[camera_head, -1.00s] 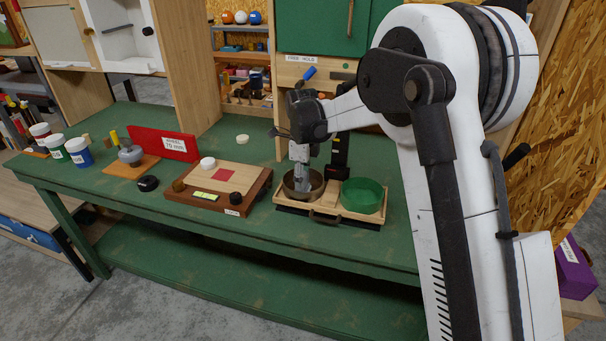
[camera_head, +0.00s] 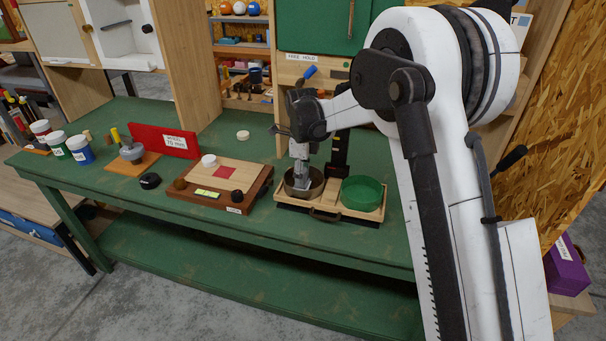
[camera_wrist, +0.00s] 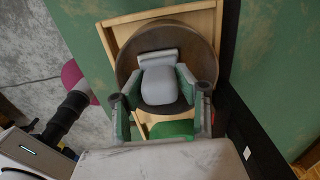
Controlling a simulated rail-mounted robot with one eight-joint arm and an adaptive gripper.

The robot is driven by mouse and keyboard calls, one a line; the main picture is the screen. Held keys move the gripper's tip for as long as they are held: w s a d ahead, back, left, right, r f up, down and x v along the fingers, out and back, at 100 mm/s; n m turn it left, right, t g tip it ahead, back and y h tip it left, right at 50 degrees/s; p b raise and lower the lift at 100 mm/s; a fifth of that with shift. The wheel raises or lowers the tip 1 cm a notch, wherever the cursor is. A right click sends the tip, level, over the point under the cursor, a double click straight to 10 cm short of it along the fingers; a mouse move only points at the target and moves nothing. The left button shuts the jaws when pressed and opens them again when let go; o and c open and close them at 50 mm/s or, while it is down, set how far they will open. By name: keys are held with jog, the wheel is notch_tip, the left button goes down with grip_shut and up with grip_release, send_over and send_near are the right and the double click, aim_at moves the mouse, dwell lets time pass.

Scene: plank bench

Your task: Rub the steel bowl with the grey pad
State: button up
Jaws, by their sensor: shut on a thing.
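The steel bowl (camera_head: 318,187) sits at the left of a wooden tray (camera_head: 374,215) on the green bench. My gripper (camera_head: 300,178) points down into the bowl, toward its left side in the head view. In the wrist view, my gripper (camera_wrist: 160,102) is shut on the grey pad (camera_wrist: 160,85), with a finger on each side. The pad is inside the steel bowl (camera_wrist: 205,62). The pad's underside is hidden, so I cannot tell whether it touches the bowl.
A green bowl (camera_head: 362,194) stands at the right of the tray. A black upright (camera_head: 338,155) rises behind. Left are a wooden board (camera_head: 240,178) with small items, a red sign block (camera_head: 180,148), a grey-headed tool (camera_head: 131,152) and several jars (camera_head: 79,150).

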jog(key=shift+w+d, duration=0.25)
jog(key=shift+w, duration=0.35)
jog(key=shift+w+d, duration=0.2)
jog(key=shift+w, duration=0.4)
jog(key=shift+w+f+b, duration=0.1)
jog(key=shift+f+b, duration=0.1)
jog(key=shift+b, duration=0.55)
jog(key=shift+s+a+r, duration=0.15)
jog(key=shift+s+a, duration=0.1)
jog(key=shift+s, duration=0.7)
jog(key=shift+s+a+r, duration=0.1)
jog(key=shift+s+a, duration=0.1)
jog(key=shift+s, duration=0.75)
jog(key=shift+r+p, duration=1.15)
jog(key=shift+r, duration=2.95)
jog(key=shift+d+f, duration=0.2)
jog(key=shift+f, duration=0.05)
